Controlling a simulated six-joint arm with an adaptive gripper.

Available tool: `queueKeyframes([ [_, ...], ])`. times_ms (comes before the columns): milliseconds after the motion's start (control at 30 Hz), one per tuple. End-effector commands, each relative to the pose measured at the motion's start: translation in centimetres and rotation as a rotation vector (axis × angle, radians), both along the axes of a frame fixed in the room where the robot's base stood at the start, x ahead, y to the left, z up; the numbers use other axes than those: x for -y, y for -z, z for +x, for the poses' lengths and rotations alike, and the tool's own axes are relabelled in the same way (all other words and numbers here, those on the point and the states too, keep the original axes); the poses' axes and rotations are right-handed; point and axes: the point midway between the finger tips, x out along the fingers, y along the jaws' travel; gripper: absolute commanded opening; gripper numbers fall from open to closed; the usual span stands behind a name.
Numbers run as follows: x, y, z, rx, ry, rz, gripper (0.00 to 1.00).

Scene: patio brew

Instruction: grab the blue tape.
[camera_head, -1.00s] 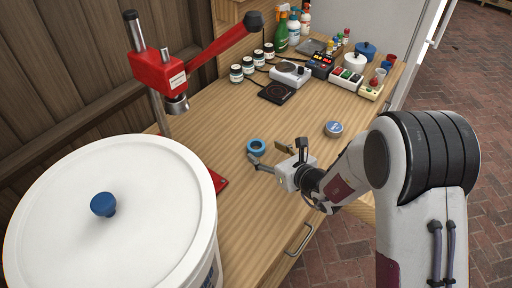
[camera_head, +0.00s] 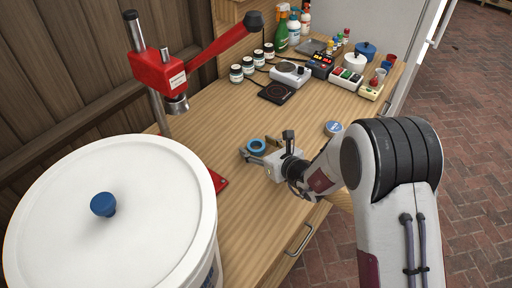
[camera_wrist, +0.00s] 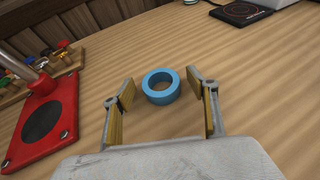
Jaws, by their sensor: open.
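The blue tape (camera_head: 256,146) is a roll lying flat on the wooden bench. In the wrist view the blue tape (camera_wrist: 161,87) sits just past and between the two fingertips, with bare wood showing through its hole. My gripper (camera_head: 258,151) is open and low over the bench, its fingers on either side of the roll in the head view. In the wrist view my gripper (camera_wrist: 160,90) has yellowish pads facing inward, with clear gaps between them and the tape. It holds nothing.
A red press (camera_head: 160,75) stands left, its red base also in the wrist view (camera_wrist: 45,123). A large white lidded container (camera_head: 110,240) fills the front left. A round tin (camera_head: 333,128) lies right of the tape. A black hot plate (camera_head: 276,92) and jars stand behind.

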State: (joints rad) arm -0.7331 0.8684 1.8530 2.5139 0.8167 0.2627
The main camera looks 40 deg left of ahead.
Motion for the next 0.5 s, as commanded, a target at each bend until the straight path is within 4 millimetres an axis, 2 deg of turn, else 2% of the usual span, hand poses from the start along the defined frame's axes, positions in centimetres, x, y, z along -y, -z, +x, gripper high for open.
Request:
queueKeyframes([
  [233, 0.02, -0.02, 0.00, 0.000, 0.000, 0.000, 0.58],
  [367, 0.03, -0.02, 0.00, 0.000, 0.000, 0.000, 0.25],
  [400, 0.03, -0.02, 0.00, 0.000, 0.000, 0.000, 0.20],
  [500, 0.03, -0.03, 0.01, 0.000, 0.000, 0.001, 0.20],
])
